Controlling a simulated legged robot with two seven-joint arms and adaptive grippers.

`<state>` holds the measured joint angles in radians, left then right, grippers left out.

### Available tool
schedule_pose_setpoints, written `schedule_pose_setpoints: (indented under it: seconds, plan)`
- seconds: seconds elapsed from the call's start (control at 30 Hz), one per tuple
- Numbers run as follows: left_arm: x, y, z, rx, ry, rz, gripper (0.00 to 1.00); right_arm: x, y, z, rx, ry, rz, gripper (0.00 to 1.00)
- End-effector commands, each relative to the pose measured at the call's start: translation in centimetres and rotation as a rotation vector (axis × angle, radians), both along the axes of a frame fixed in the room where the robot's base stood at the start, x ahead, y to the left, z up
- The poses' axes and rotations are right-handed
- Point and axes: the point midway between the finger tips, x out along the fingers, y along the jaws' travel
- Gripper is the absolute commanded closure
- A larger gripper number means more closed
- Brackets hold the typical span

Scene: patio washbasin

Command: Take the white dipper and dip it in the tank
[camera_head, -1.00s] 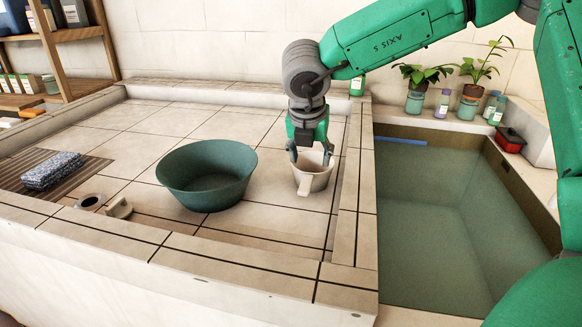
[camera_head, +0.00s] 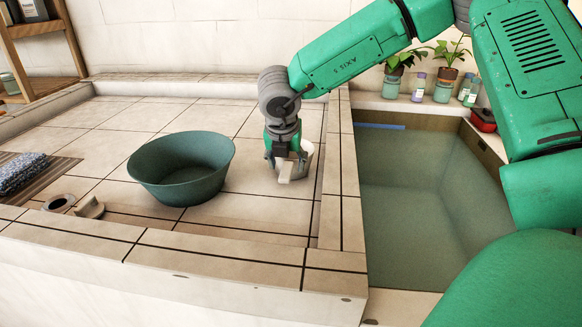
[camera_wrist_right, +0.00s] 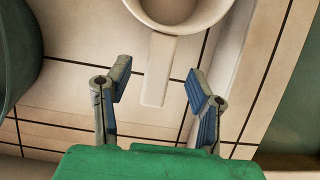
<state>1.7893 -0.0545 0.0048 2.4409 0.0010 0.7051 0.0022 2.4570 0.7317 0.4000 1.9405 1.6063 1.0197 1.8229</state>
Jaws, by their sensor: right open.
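The white dipper (camera_head: 307,153) stands on the tiled counter, partly hidden behind my right gripper (camera_head: 287,164). In the right wrist view its round cup (camera_wrist_right: 183,8) is cut by the top edge, and its flat handle (camera_wrist_right: 158,70) points toward the gripper. My right gripper (camera_wrist_right: 160,86) is open, with one finger on each side of the handle's end and gaps on both sides. The tank (camera_head: 425,210) is to the right of the counter, filled with greenish water. My left gripper is not in view.
A green basin (camera_head: 182,170) stands left of the dipper. A raised tiled ledge (camera_head: 342,190) separates counter and tank. Potted plants (camera_head: 443,85) and bottles line the tank's back edge.

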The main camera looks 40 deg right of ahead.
Motion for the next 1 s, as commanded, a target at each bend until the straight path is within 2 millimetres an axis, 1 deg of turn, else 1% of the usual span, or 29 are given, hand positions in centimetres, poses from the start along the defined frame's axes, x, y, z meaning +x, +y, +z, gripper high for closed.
schedule_pose_setpoints:
  seconds: [0.03,0.2,0.3,0.47,0.5,0.57,0.6,0.63,1.0]
  plan:
    - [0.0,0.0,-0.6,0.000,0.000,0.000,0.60,0.2,-0.3,-1.1,0.000,0.002,-0.001,0.52]
    - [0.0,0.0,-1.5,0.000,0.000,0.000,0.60,0.9,-1.1,-3.5,0.001,0.004,-0.001,0.52]
    - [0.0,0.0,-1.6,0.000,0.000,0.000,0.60,1.1,-1.3,-3.8,-0.001,0.001,0.000,0.52]
    - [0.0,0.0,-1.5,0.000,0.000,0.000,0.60,1.0,-1.3,-3.7,0.000,0.000,0.000,0.52]
    - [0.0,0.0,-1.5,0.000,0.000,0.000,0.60,1.0,-1.3,-3.7,0.000,0.000,0.000,0.59]
    - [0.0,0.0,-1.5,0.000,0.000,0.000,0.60,1.1,-1.3,-3.7,0.000,0.000,0.000,0.80]
    - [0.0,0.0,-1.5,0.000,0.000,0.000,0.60,1.1,-1.2,-3.7,0.000,0.000,0.000,0.94]
    - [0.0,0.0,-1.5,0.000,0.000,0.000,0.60,1.1,-1.2,-3.7,0.000,0.000,0.000,1.00]
    - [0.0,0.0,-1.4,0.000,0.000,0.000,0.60,1.1,-1.2,-3.6,0.001,0.001,0.000,1.00]
